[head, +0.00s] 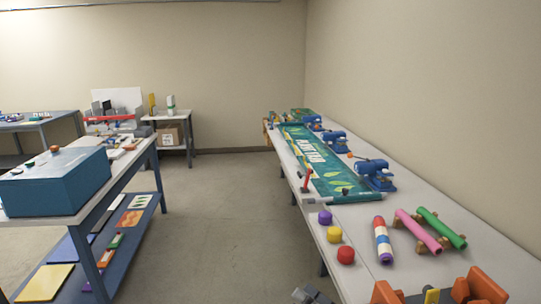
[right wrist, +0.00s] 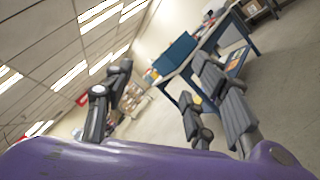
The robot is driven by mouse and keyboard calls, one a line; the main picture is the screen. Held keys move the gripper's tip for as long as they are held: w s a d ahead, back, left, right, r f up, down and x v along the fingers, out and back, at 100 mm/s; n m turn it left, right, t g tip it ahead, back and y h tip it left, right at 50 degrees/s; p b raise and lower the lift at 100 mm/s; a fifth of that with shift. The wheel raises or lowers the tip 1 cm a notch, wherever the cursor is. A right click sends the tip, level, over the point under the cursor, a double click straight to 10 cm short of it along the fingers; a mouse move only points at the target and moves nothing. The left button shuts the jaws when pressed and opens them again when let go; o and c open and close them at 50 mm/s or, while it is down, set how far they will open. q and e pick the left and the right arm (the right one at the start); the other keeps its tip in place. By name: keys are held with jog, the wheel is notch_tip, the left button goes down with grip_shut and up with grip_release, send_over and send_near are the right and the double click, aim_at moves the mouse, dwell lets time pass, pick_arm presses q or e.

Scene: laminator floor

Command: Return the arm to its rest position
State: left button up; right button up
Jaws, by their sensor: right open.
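My right gripper (right wrist: 165,80) shows in the right wrist view with its dark grey fingers spread wide apart. Nothing is between them. Behind the fingers are the open floor and a table with a blue box. A purple surface fills the bottom of that view. In the head view a small grey piece of a gripper (head: 312,294) shows at the bottom edge, beside the right bench and over the floor; most of it is cut off. My left gripper is not in view.
A long bench (head: 330,218) along the right wall carries a green banner (head: 318,160), blue machines, colored rolls and round caps. Orange blocks (head: 480,287) stand at its near end. A blue box (head: 55,182) sits on the left table. The aisle floor (head: 215,220) between is clear.

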jog(key=s+d+f+m+h, duration=0.4)
jog(key=f+m+h, duration=0.1)
jog(key=f+m, duration=0.3)
jog(key=s+d+f+m+h, duration=0.4)
jog(key=s+f+m, duration=0.1)
jog(key=f+m, duration=0.4)
jog(key=s+d+f+m+h, duration=0.3)
jog(key=s+f+m+h, duration=0.2)
jog(key=f+m, duration=0.3)
jog(key=shift+s+d+f+m+h, duration=0.2)
jog(key=shift+d+f+m+h, duration=0.15)
jog(key=shift+m, duration=0.85)
jog(key=shift+o, duration=0.5)
jog(key=s+f+m+g, duration=0.4)
jog(key=s+f+m, duration=0.2)
jog(key=s, duration=0.6)
jog(key=shift+f+m+h, duration=0.3)
jog(key=shift+f+h, duration=0.15)
jog(key=shift+f, duration=0.5)
jog(key=shift+d, duration=0.1)
